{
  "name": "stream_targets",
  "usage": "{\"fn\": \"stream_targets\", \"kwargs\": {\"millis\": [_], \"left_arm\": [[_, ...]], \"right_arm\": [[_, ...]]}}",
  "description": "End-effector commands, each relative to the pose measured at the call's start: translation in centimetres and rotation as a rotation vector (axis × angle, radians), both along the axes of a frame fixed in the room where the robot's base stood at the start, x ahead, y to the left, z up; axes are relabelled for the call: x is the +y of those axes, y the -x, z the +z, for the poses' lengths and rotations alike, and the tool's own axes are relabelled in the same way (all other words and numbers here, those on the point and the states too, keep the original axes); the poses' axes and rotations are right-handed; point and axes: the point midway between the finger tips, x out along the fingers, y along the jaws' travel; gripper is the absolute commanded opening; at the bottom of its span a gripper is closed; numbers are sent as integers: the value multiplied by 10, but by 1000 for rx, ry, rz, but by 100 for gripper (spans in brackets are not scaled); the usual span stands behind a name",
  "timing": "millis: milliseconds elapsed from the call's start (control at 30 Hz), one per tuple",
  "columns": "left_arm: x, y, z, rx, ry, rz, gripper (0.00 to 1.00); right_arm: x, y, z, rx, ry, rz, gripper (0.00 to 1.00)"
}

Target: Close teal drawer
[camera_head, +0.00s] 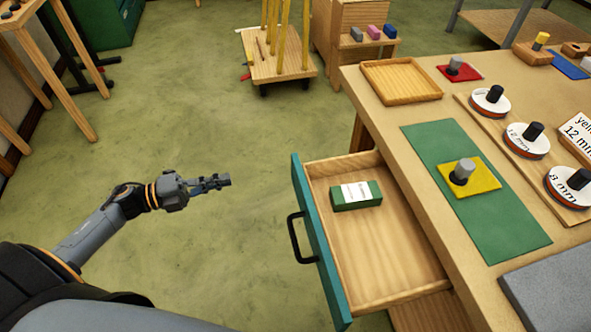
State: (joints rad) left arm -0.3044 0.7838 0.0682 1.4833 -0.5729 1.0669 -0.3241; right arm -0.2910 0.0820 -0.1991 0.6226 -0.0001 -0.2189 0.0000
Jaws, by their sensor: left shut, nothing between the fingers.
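The teal drawer (318,245) is pulled out from the wooden workbench (376,110), with its teal front facing left and a black bar handle (298,238) on it. Inside the drawer lies a green box with a white label (343,196), near the drawer's far end. My left gripper (226,181) is shut and empty, over the floor to the left of the drawer front. A clear gap separates it from the teal front and the handle. My right gripper is not in view.
On the bench are a green mat (495,225) with a yellow square (482,180), a wooden tray (402,80) and several labelled discs with black knobs. A wheeled cart (278,66) stands at the back. The floor (190,120) around my left gripper is clear.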

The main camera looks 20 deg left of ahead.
Motion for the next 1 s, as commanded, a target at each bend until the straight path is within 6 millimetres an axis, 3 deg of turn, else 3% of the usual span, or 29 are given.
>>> {"fn": "stream_targets", "kwargs": {"millis": [167, 400, 700, 1000], "left_arm": [[-13, 2, 8, -37, -27, -62, 0], [-47, -22, 10, -38, -22, -59, 0], [-98, -57, 9, -36, -22, -56, 0], [-121, -72, 8, -32, -23, -55, 0]], "right_arm": [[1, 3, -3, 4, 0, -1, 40], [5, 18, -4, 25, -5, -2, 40], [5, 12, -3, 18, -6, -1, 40], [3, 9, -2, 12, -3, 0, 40]]}}
